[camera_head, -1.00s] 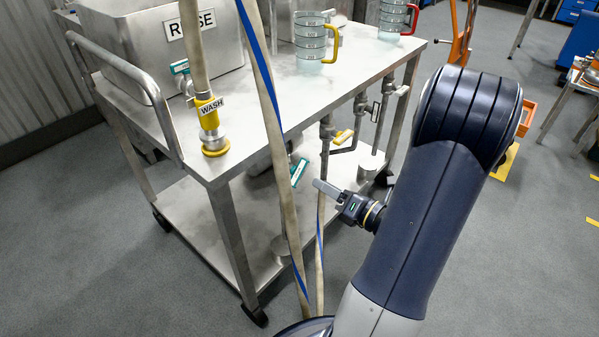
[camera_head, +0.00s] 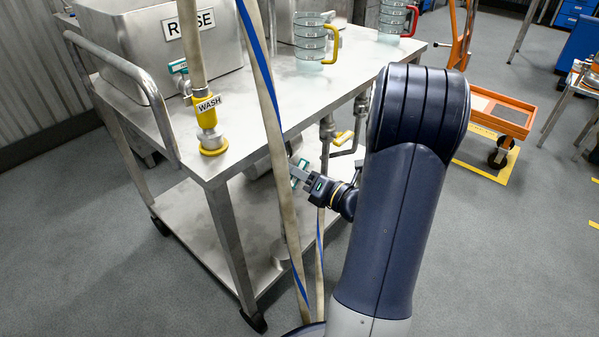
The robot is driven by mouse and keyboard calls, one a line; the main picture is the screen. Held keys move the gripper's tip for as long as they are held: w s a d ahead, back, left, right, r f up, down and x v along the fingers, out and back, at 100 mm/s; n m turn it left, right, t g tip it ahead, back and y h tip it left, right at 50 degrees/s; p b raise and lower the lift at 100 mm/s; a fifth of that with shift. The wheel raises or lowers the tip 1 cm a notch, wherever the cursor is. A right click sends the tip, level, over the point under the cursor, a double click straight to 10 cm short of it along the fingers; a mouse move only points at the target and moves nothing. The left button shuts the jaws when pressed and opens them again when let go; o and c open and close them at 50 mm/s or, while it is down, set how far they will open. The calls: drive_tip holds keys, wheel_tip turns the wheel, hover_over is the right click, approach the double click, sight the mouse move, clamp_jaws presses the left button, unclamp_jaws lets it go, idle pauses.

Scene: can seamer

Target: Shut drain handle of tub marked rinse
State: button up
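The metal tub (camera_head: 130,45) marked RINSE stands on the cart's top at the upper left; a hose covers part of its label (camera_head: 194,22). Another teal handle (camera_head: 179,66) is on the tub's side.
A tan, blue-striped hose (camera_head: 272,120) hangs just left of my fingers. A yellow handle (camera_head: 343,137) is on a pipe to the right. The cart's lower shelf (camera_head: 205,225) is mostly clear. Measuring jugs (camera_head: 310,40) stand on top.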

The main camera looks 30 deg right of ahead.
clamp_jaws()
drive_tip(key=shift+r+p, duration=0.1)
drive_tip(key=shift+p, duration=0.35)
drive_tip(key=shift+r+m+p, duration=0.1)
drive_tip(key=shift+m+p, duration=0.6)
drive_tip(key=shift+p, duration=0.15)
drive_tip(key=m+p, duration=0.2)
drive_tip(key=p, duration=0.1)
drive_tip(key=shift+p, duration=0.3)
drive_tip(key=m+p, duration=0.3)
drive_tip(key=p, duration=0.1)
drive_tip(key=shift+f+m+p, duration=0.3)
drive_tip(key=shift+m+p, duration=0.8)
drive_tip(key=shift+m, duration=0.2)
drive_tip(key=shift+f, duration=0.1)
